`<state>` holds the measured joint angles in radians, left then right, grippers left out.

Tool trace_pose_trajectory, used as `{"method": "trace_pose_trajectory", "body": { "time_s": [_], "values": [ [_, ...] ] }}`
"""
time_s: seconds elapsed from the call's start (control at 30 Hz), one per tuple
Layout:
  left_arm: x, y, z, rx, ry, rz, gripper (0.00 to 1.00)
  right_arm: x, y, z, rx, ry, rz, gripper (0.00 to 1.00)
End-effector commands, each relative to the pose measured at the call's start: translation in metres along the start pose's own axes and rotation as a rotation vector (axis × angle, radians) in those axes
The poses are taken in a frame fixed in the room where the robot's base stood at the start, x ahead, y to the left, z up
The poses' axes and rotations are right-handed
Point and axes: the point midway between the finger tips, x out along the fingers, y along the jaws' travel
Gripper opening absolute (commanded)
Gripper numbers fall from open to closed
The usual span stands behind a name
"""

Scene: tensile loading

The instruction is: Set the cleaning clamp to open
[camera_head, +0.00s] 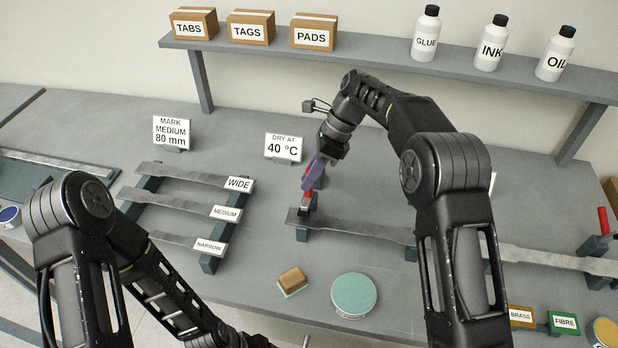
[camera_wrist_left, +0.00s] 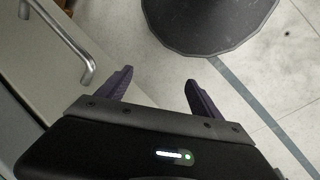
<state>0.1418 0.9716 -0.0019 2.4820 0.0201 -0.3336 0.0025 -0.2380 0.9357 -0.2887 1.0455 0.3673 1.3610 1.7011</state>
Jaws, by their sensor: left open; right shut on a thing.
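The cleaning clamp has a red handle (camera_head: 306,198) and stands at the left end of a long grey metal strip (camera_head: 360,228). My right gripper (camera_head: 313,178), with purple fingers, is shut on the clamp's red handle. The fingers and wrist hide part of the handle, so its exact angle is hard to tell. My left gripper (camera_wrist_left: 158,78) is open and empty in the left wrist view, over the floor beside a drawer front with a metal handle (camera_wrist_left: 75,60).
A second red-handled clamp (camera_head: 603,222) stands at the far right of the strip. A rack of strips labelled WIDE (camera_head: 239,184), MEDIUM and NARROW lies left. A shelf (camera_head: 380,62) runs behind.

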Motion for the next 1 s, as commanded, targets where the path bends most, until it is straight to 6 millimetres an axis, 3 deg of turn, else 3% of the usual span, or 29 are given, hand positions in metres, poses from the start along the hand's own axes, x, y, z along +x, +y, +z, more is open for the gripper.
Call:
{"method": "trace_pose_trajectory", "body": {
  "time_s": [0.23,0.27,0.5,0.8,1.0],
  "values": [
    [0.0,0.0,0.0,0.0,0.0,0.0,0.76,-0.001,-0.001,0.001,-0.001,-0.002,-0.003,0.0],
    [0.0,0.0,0.0,0.0,0.0,0.0,0.76,-0.001,-0.001,0.001,-0.001,-0.002,-0.003,0.2],
    [0.0,0.0,0.0,0.0,0.0,0.0,0.76,0.0,0.0,0.001,-0.001,-0.001,-0.002,0.4],
    [0.0,0.0,0.0,0.0,0.0,0.0,0.76,-0.002,0.001,0.0,-0.001,-0.001,-0.002,0.4],
    [0.0,0.0,0.0,0.0,0.0,0.0,0.76,-0.024,0.008,-0.005,-0.002,-0.002,-0.005,0.4]
  ]
}}
